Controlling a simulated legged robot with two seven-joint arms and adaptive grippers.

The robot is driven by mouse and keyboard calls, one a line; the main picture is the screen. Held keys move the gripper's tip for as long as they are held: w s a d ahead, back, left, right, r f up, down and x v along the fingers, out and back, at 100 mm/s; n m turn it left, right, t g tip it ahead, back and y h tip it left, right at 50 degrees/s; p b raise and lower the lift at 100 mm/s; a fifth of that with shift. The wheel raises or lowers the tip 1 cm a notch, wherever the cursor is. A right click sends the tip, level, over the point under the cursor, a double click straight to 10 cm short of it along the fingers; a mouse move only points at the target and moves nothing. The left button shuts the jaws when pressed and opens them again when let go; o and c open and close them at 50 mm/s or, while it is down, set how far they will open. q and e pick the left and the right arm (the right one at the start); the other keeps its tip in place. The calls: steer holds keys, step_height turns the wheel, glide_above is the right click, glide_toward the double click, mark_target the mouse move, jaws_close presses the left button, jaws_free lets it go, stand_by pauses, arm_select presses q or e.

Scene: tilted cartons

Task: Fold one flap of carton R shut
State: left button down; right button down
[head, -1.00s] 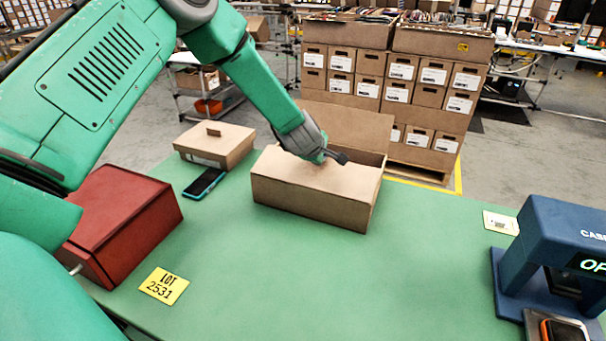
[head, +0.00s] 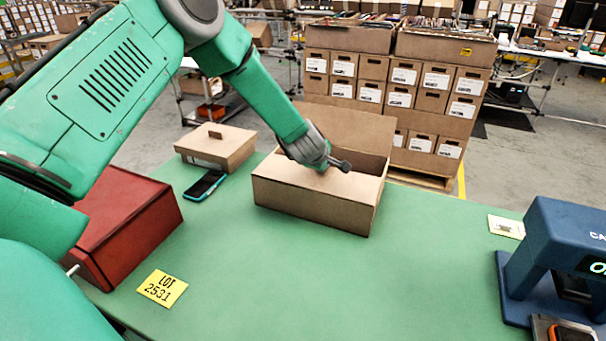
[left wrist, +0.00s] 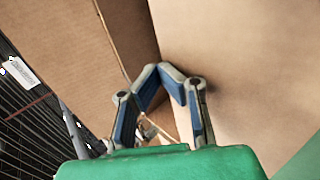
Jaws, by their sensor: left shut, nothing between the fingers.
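The brown carton (head: 312,209) stands in the middle of the green table, toward its far edge. Its back flap (head: 340,122) stands up and leans back. Its near flap (head: 290,180) lies inward over the opening; I cannot tell if it is fully flat. A dark gap shows at the right of the opening. My left gripper (head: 345,166) is shut and empty, its tips low over the near flap. In the left wrist view the shut fingertips (left wrist: 171,72) are by a broad cardboard panel (left wrist: 245,70); contact is unclear. My right gripper is out of view.
A red box (head: 125,220) and a yellow lot card (head: 162,288) are at the left. A phone (head: 205,185) and a smaller lidded carton (head: 216,146) are left of the carton. A blue scanner (head: 555,250) stands at the right. The table front is clear.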

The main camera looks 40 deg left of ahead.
arm_select(q)
steer(key=shift+s, duration=0.1)
steer(key=shift+r+p, duration=0.35)
steer(key=shift+p, duration=0.15)
steer(key=shift+a+r+p, duration=0.15)
steer(key=shift+r+p, duration=0.4)
steer(key=shift+r, duration=0.25)
steer(key=r+p, duration=0.1)
steer(key=r, duration=0.2)
steer(key=r+p, duration=0.1)
steer(key=shift+w+r+p, duration=0.15)
steer(key=shift+w+p, duration=0.15)
step_height(320, 180, up, 8)
steer(key=shift+s+r, duration=0.15)
